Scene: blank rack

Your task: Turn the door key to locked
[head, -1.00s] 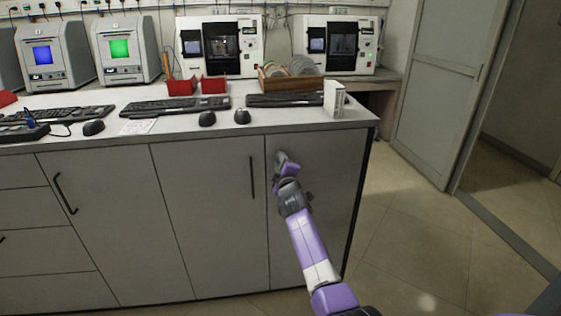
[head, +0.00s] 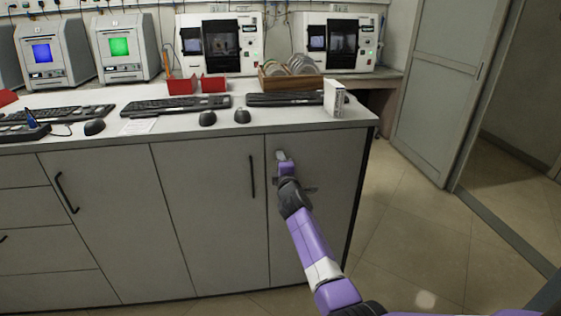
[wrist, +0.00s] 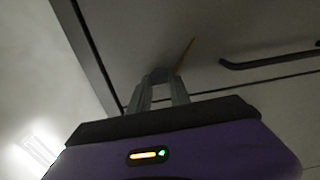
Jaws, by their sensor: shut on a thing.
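My gripper (head: 281,155) is at the upper left of the right-hand grey cabinet door (head: 325,215), just under the countertop. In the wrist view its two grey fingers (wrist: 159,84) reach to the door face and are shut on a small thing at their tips. I take this to be the door key, but the fingers hide it and I cannot tell its angle. A thin orange strip (wrist: 186,53) shows just beside the fingertips; I cannot tell what it is. The door looks closed.
A black bar handle (head: 252,177) is on the neighbouring door, left of my gripper; a bar handle also shows in the wrist view (wrist: 268,60). The countertop (head: 300,124) overhangs above, holding keyboards, mice and a white box (head: 334,98). Floor at right is clear.

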